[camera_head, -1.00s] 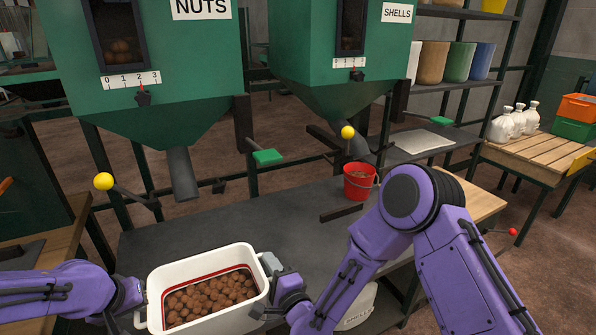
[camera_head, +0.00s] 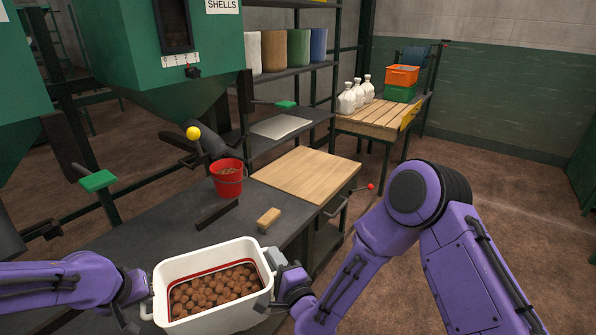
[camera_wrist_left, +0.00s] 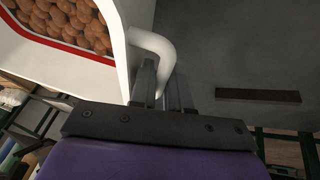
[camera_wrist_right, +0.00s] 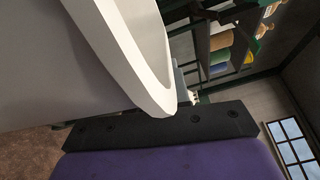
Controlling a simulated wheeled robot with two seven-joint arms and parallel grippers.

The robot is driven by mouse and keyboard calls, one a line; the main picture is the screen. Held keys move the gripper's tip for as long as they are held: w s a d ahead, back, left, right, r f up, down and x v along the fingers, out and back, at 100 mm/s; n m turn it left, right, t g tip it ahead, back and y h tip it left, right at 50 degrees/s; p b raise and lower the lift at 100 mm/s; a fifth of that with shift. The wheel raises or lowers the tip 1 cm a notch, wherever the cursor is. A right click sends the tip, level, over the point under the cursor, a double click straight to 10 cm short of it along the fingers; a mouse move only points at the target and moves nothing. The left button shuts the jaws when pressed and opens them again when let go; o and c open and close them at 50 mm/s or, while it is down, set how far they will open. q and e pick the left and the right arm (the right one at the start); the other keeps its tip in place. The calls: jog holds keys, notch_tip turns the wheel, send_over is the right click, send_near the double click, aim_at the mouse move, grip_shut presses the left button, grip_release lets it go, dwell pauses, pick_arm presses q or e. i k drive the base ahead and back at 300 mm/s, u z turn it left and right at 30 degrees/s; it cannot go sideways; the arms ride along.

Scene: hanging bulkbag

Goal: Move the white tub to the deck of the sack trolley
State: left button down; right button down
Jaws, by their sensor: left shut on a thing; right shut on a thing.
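The white tub (camera_head: 258,303) is full of brown nuts and has a red line inside its rim. It is level in front of me, at the bottom of the head view. My left gripper (camera_head: 143,297) is shut on the tub's left handle, which shows as a white bent bar in the left wrist view (camera_wrist_left: 155,45). My right gripper (camera_head: 276,272) is shut at the tub's right side; the tub's wall fills much of the right wrist view (camera_wrist_right: 120,50), and the grip itself is hidden there.
A dark bench (camera_head: 120,235) lies behind the tub, with a red bucket (camera_head: 227,180), a dark bar (camera_head: 217,213), a wooden block (camera_head: 269,218) and a wooden board (camera_head: 308,174). A slatted table (camera_head: 378,118) holds white jugs and crates. Open floor (camera_head: 510,190) lies to the right.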

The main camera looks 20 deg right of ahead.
aim_at(308, 169)
jog(key=z, duration=1.65)
jog(key=i, duration=3.55)
jog(key=u, duration=2.65)
